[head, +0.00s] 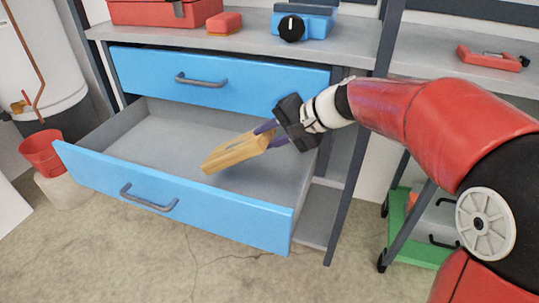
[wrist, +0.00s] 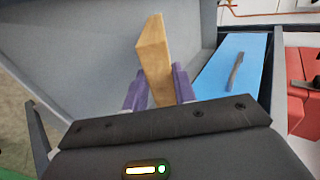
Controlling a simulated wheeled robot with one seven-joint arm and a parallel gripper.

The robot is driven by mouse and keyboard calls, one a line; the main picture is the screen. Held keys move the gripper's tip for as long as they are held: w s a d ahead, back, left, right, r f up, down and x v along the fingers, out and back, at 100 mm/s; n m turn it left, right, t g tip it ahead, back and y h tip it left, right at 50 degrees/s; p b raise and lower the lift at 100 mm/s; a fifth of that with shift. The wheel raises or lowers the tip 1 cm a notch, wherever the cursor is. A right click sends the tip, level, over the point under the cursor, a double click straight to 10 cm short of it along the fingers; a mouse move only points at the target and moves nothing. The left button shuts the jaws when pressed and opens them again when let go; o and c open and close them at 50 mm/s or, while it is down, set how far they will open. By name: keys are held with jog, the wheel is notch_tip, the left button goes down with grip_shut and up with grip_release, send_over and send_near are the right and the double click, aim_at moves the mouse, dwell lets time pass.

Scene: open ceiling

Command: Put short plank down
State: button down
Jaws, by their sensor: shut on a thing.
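The short plank (head: 234,153) is a pale wooden piece. My gripper (head: 268,133) is shut on its right end, and the plank slants down to the left over the open lower drawer (head: 138,121). In the wrist view the plank (wrist: 153,58) stands up between the two purple fingers of my gripper (wrist: 158,92). The drawer is blue-fronted with a grey inside, and its visible floor is bare. I cannot tell whether the plank's low end touches the drawer floor.
The closed upper drawer (head: 215,80) is just behind and above. A red toolbox (head: 150,12), an orange-red block (head: 225,23) and a blue tool (head: 305,24) stand on the worktop. A red bucket (head: 42,152) is at the left. A green cart (head: 412,245) is at the right.

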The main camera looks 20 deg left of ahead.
jog(key=shift+f+b, duration=0.3)
jog(key=shift+f, duration=2.2)
jog(key=shift+f, duration=0.1)
jog(key=shift+f, duration=0.15)
jog(key=c, duration=1.1)
grip_release()
jog(key=shift+r, duration=0.2)
